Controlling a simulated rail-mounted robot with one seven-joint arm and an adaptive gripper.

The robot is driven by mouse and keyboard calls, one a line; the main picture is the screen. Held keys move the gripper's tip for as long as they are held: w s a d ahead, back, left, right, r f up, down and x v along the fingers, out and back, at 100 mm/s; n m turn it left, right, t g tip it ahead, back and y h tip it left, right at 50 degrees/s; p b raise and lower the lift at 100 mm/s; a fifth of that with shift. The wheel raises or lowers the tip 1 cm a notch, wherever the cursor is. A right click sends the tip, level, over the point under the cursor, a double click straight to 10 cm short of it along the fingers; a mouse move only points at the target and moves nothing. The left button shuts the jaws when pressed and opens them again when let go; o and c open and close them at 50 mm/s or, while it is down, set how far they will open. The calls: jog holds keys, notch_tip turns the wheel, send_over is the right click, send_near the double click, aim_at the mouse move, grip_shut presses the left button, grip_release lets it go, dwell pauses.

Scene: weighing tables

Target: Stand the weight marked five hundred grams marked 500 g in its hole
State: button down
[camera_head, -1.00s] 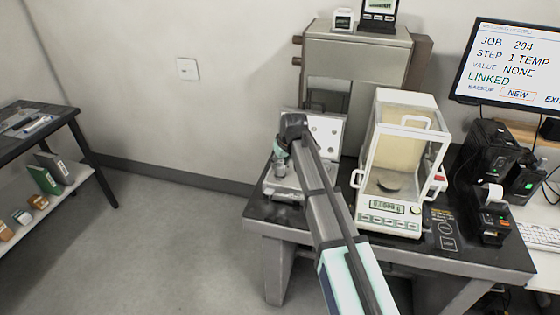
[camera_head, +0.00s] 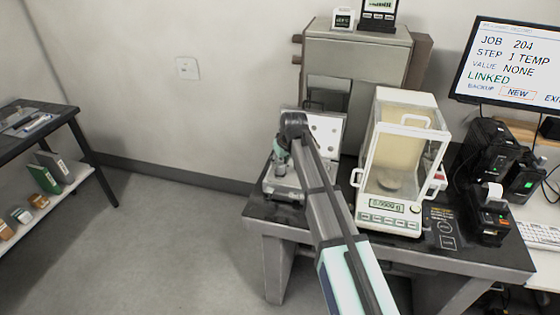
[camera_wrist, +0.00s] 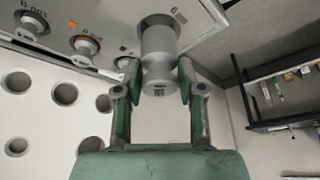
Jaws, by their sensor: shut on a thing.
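My gripper (camera_wrist: 160,76) is shut on a grey metal weight (camera_wrist: 158,48) in the wrist view. The mark on its knob is too small to read. The weight is over the weight box (camera_wrist: 108,28), at a dark round opening behind it; I cannot tell whether its base is inside. Two other knobbed weights, (camera_wrist: 86,46) and (camera_wrist: 33,24), stand at the left beside labels, one reading 100 g. In the head view my gripper (camera_head: 281,165) is at the table's left end, over the box (camera_head: 284,192); the held weight is not clear there.
The box's upright lid (camera_head: 326,132) with round recesses stands just behind my gripper. A glass balance (camera_head: 398,165) stands close to the right on the dark table (camera_head: 335,239). A monitor (camera_head: 512,62) is at the far right. Open floor lies left of the table.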

jog(key=shift+f+b, duration=0.8)
jog(key=shift+f, duration=1)
jog(key=c, duration=0.6)
grip_release()
